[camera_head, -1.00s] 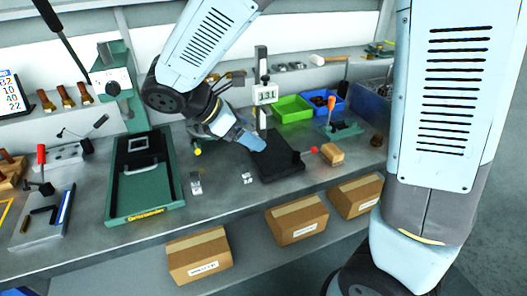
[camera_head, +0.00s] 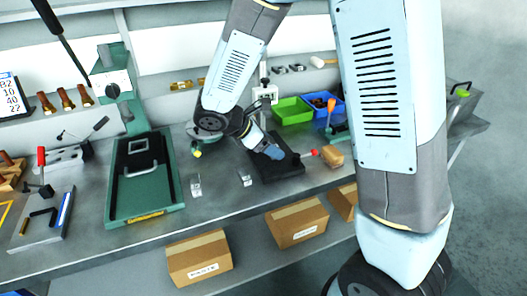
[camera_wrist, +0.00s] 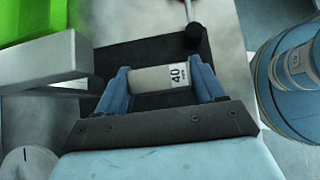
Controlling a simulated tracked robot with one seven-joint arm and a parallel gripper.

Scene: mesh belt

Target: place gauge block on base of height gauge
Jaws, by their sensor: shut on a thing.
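My gripper (camera_head: 274,152) is over the black base (camera_head: 290,166) of the height gauge in the head view. In the wrist view my gripper (camera_wrist: 162,82) is shut on a grey gauge block (camera_wrist: 150,79) marked 40, with a blue finger on each side. The dark base (camera_wrist: 140,52) lies behind and below the block. I cannot tell whether the block touches the base. The gauge's upright with its display (camera_head: 265,92) stands at the back of the base, partly hidden by my arm. In the head view my fingers hide the block.
Green (camera_head: 291,110) and blue (camera_head: 324,104) bins stand behind the gauge. A red-tipped handle (camera_head: 314,153) and a wooden piece (camera_head: 333,156) lie to its right. Two small metal blocks (camera_head: 195,185) (camera_head: 244,177) lie on the bench to its left.

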